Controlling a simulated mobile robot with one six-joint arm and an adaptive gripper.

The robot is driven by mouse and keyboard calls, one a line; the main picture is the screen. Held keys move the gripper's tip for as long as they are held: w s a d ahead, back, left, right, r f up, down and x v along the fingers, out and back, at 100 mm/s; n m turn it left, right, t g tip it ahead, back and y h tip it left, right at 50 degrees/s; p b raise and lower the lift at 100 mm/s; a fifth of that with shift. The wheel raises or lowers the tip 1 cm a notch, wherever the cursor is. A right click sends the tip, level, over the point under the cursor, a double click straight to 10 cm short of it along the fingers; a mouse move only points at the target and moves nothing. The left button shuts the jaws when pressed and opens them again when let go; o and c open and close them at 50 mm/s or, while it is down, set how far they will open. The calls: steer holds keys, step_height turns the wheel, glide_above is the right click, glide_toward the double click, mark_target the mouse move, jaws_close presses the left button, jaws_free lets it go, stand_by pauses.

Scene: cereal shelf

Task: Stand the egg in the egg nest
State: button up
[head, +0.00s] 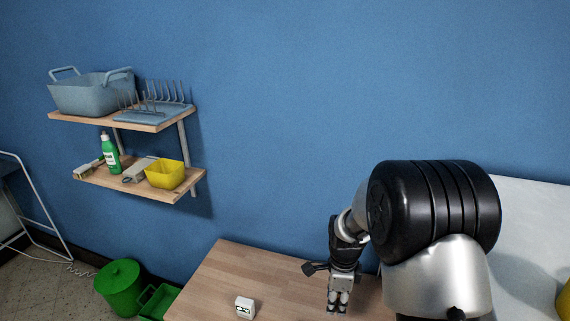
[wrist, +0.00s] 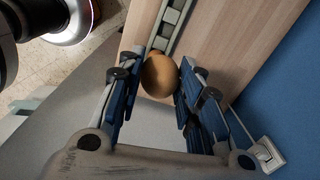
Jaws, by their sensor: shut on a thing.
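A brown egg (wrist: 159,76) sits between the blue-padded fingers of my gripper (wrist: 156,82) in the wrist view. The fingers are shut on it, one on each side. In the head view my gripper (head: 338,303) points down over the wooden counter, and the egg cannot be made out there. A pale grey-green strip with square openings (wrist: 172,22) lies just beyond the egg in the wrist view. I cannot tell whether it is the egg nest. How high the egg is above the surface is unclear.
A small white block with dark marks (head: 244,307) sits on the wooden counter (head: 225,275), left of my gripper. Wall shelves (head: 130,184) hold a yellow tub (head: 165,174) and other items. Green bins (head: 118,286) stand on the floor. A wall socket (wrist: 266,154) shows in the wrist view.

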steer(key=s+r+n, duration=0.1)
steer(key=s+n, duration=0.2)
steer(key=n, duration=0.7)
steer(key=s+r+n+b, duration=0.1)
steer(key=s+r+n, duration=0.1)
steer(key=n, duration=0.8)
steer(key=shift+s, duration=0.75)
steer(key=shift+r, duration=0.1)
